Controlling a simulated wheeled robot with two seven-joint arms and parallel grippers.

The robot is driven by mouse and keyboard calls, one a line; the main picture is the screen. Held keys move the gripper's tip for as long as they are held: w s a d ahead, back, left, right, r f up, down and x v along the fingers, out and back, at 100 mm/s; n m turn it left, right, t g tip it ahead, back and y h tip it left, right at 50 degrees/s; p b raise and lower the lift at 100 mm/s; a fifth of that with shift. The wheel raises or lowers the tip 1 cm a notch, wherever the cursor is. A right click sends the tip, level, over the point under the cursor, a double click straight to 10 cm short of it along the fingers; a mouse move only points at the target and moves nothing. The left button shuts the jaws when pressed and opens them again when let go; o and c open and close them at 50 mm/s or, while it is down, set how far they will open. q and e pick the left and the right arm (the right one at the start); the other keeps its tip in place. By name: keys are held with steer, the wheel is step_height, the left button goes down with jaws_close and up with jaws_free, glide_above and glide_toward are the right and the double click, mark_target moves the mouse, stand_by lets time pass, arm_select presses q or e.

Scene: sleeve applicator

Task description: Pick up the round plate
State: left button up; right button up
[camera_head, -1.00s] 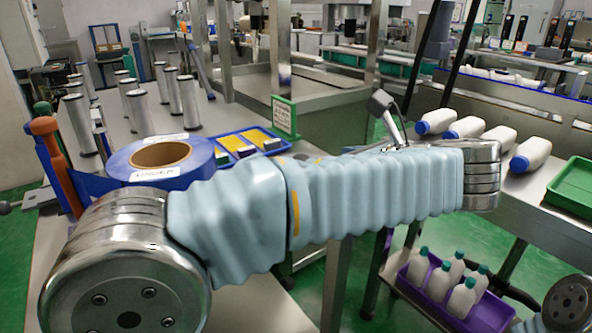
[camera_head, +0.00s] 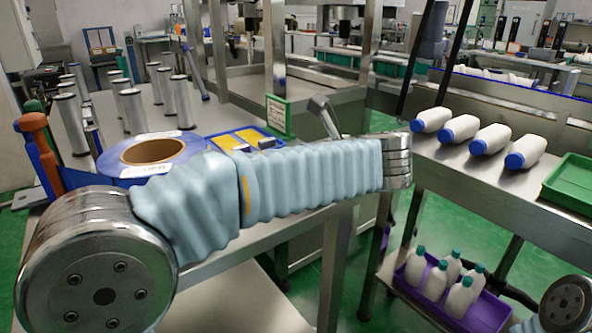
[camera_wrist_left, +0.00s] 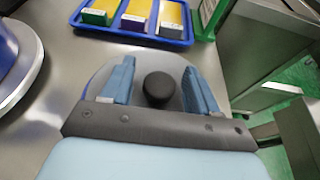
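In the left wrist view a grey round plate (camera_wrist_left: 158,61) lies flat on the metal table, with a black knob (camera_wrist_left: 158,89) standing at its middle. My left gripper (camera_wrist_left: 159,70) is open above the plate, its two blue fingers on either side of the knob, with a visible gap on each side. I cannot tell how far the fingertips are above the plate. In the head view my left arm covers the plate and the gripper. My right gripper is out of view.
A blue tray (camera_wrist_left: 129,35) with yellow compartments lies beyond the plate. A blue label roll (camera_head: 187,147) lies to the left, with several metal cylinders (camera_head: 133,112) behind it. A green-framed sign (camera_head: 277,116) stands near the tray. White bottles (camera_head: 493,137) lie on the right table.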

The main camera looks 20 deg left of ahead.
arm_select(q)
steer(key=c, duration=1)
